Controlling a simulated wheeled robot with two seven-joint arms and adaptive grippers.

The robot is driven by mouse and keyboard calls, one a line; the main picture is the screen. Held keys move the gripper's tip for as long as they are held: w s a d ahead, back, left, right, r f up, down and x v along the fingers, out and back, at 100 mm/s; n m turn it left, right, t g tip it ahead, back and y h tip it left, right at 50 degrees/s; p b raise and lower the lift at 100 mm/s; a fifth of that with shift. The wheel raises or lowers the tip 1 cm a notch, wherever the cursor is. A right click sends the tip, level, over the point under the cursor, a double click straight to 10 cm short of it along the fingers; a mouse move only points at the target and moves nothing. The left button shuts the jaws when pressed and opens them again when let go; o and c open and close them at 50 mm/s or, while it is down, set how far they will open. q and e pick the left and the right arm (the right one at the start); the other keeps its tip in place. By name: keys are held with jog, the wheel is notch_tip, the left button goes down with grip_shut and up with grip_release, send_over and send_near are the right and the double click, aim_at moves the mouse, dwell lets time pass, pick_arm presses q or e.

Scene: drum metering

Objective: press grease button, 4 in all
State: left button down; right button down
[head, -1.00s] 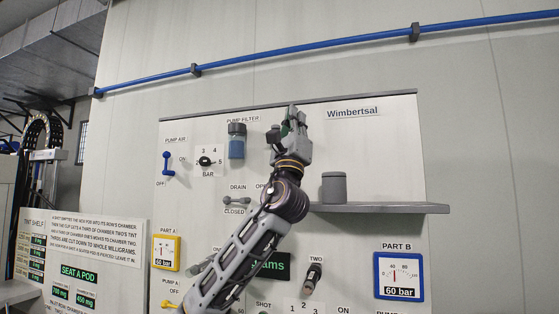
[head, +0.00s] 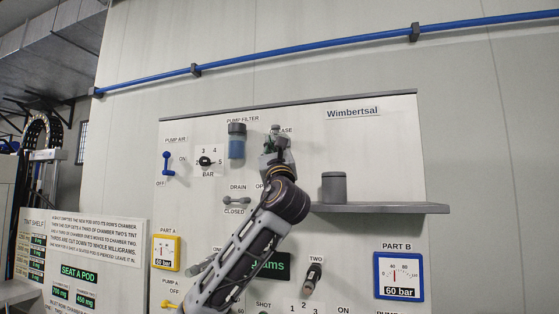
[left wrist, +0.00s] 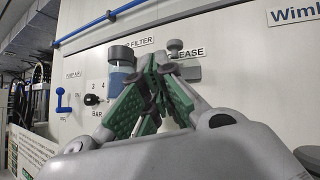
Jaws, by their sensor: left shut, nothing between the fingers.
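The grease button (left wrist: 175,46) is a small grey knob on the panel, beside a label of which only "EASE" shows in the left wrist view. In the head view the button (head: 275,129) shows just above the fingertips of my left gripper (head: 273,145). My left gripper is shut and empty, and its green-padded fingers also show in the left wrist view (left wrist: 160,72). There the fingertips are just below the button and cover part of the label. I cannot tell whether they touch the panel. My right gripper is not in view.
A pump filter with a blue jar (head: 236,144) is just left of the gripper. A grey shelf (head: 385,208) with a grey canister (head: 334,187) projects at right. The drain handle (head: 237,201) and the blue pump air lever (head: 168,164) are at left.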

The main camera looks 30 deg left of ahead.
pick_arm(q)
jog(key=m, duration=0.1)
jog(key=a+f+m+g, duration=0.1)
jog(key=shift+s+m+y, duration=0.1)
jog(key=shift+m+y, duration=0.2)
jog(key=shift+a, duration=0.1)
dwell(0.5)
jog(key=w+a+p, duration=0.2)
jog(key=w+p, duration=0.1)
jog(key=w, duration=0.5)
jog(key=shift+w, duration=0.3)
dwell(0.4)
